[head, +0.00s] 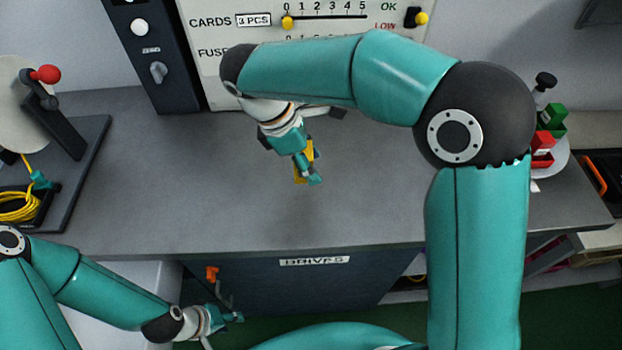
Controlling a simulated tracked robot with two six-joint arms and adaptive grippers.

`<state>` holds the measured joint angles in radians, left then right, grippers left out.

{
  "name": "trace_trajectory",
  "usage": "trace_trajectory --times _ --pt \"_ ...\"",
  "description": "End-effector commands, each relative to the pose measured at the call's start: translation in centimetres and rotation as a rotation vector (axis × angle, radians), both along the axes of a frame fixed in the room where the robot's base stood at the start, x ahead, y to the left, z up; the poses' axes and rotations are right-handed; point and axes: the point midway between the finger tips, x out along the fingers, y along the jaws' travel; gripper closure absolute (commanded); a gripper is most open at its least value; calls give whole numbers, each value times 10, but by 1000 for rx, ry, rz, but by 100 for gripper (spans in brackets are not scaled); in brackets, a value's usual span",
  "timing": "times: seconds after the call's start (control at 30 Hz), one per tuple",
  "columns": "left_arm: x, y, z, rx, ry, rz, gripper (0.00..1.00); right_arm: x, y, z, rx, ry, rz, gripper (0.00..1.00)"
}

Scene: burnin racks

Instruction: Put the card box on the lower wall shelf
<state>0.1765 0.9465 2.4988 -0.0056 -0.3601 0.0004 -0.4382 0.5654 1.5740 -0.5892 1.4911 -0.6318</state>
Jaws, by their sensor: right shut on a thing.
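My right gripper (307,177) hangs over the middle of the grey bench top, pointing down. It is shut on a small yellow thing (310,150), mostly hidden by the fingers. I cannot tell whether this is the card box. No other thing that I can make out as the card box shows, and no lower wall shelf can be made out. My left gripper (232,318) is low at the front, below the bench edge and in front of the cabinet. It is too small to tell whether its fingers are apart.
The grey bench top (180,190) is mostly clear. A white panel marked CARDS (225,60) stands at the back, partly behind my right arm. A stand with a red knob (46,74) is at left. A DRIVES cabinet (300,285) is below. Red and green items (543,140) are at right.

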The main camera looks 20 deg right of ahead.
Motion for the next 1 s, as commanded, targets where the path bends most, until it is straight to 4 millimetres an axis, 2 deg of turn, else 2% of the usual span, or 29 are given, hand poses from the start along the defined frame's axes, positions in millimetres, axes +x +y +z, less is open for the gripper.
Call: trace_trajectory --times 0.07,0.27,0.5,0.9,0.93,1.0 --pt "0 0 0 0 0 0 60 0 -1 -11 -2 1 -1 85" --pt "0 0 0 0 0 0 60 0 0 -24 -1 0 0 85" --pt "0 0 0 0 0 0 60 0 0 -56 -1 1 0 85" --pt "0 0 -2 0 0 0 60 0 1 -63 0 -1 0 85" --pt "0 0 -2 0 0 0 60 0 1 -64 0 -1 0 47" --pt "0 0 -1 0 0 0 60 0 1 -63 1 -1 0 36"
